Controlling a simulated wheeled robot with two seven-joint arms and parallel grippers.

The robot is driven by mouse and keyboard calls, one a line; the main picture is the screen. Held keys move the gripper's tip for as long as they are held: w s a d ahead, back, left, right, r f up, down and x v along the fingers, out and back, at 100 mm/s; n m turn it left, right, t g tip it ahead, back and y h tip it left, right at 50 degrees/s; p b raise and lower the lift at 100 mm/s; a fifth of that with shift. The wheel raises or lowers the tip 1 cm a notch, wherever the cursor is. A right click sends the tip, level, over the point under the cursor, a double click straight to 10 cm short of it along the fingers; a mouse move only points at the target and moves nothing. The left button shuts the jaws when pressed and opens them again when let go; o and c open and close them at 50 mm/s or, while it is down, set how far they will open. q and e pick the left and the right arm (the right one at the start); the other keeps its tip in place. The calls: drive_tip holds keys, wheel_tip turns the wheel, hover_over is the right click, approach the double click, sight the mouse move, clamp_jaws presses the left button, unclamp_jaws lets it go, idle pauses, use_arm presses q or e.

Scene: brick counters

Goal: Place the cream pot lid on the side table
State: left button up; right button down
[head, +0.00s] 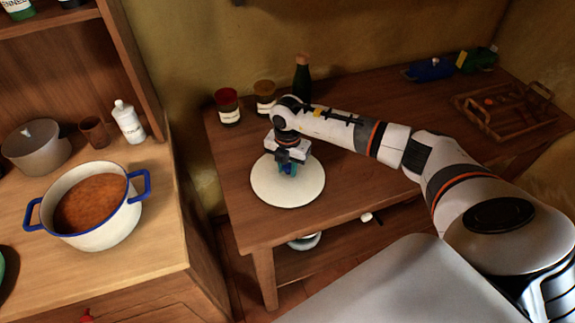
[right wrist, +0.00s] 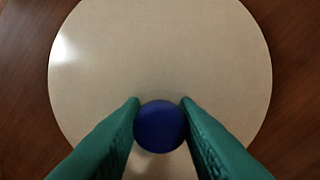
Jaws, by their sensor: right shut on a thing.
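The cream pot lid (head: 305,190) is a round disc with a blue knob, over the left part of the wooden side table (head: 228,162). My right gripper (head: 289,170) is above the lid and shut on its knob. In the right wrist view the green fingertips (right wrist: 160,110) close on both sides of the blue knob (right wrist: 159,127), with the cream disc (right wrist: 160,60) below it. The disc looks level; I cannot tell whether it touches the tabletop. My left gripper is not in view.
Two jars (head: 228,107) (head: 265,98) and a dark bottle (head: 302,78) stand behind the lid. A wooden tray (head: 510,108) is at the right. A cream pot with blue handles (head: 98,222) holds orange-brown food on the left counter (head: 152,230). The tabletop's middle is partly clear.

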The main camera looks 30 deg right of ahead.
drive_tip(key=c, duration=1.1)
unclamp_jaws()
drive_tip(key=shift+r, duration=0.25)
drive_tip(key=shift+w+r, duration=0.1)
drive_tip(key=shift+r, duration=0.25)
wheel_tip(320, 180, up, 11)
drive_tip(key=b, duration=0.2)
drive_tip(key=shift+b, duration=0.35)
drive_tip(key=shift+a, duration=0.1)
